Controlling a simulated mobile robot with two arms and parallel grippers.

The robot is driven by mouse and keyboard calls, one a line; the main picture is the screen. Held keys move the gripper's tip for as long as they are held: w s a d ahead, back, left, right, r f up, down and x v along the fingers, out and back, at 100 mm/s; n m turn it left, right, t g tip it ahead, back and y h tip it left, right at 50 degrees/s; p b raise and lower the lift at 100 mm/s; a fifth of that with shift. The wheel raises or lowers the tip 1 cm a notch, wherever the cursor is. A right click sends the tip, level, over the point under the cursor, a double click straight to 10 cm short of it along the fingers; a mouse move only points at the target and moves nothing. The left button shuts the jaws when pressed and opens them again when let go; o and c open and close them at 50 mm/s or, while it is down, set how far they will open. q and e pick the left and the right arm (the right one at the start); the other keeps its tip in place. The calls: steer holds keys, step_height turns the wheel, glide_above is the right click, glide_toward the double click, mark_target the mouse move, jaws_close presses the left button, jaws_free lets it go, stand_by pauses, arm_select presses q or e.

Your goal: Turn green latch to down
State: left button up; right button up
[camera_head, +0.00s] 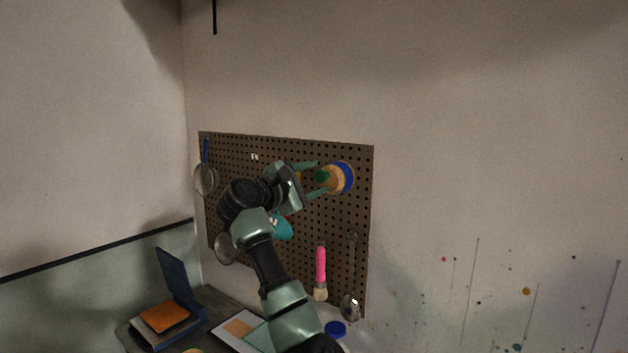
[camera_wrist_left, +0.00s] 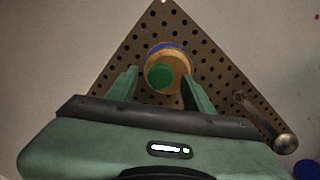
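The green latch (camera_head: 322,176) shows as a round green knob in front of a tan disc (camera_head: 338,180) with a blue disc (camera_head: 348,176) behind it, on the upper right of the pegboard. In the left wrist view the green latch (camera_wrist_left: 159,77) sits near the middle, in front of the tan disc (camera_wrist_left: 180,61). My left gripper (camera_head: 321,178) is open, with one finger to each side of the latch. In the wrist view a gap shows between each finger and the green knob. I cannot tell which way the latch points. My right gripper is out of view.
The brown pegboard (camera_head: 340,220) holds ladles (camera_head: 205,180), a pink-handled brush (camera_head: 320,270) and a spoon (camera_head: 349,306) below the latch. A counter below carries a dark blue open box (camera_head: 177,285) and a blue-lidded container (camera_head: 335,328).

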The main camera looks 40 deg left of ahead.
arm_select(q)
steer(key=s+b, duration=0.4)
steer(key=s, duration=0.3)
steer(key=shift+s+d, duration=0.4)
steer(key=shift+d, duration=0.05)
steer(key=shift+f, duration=0.1)
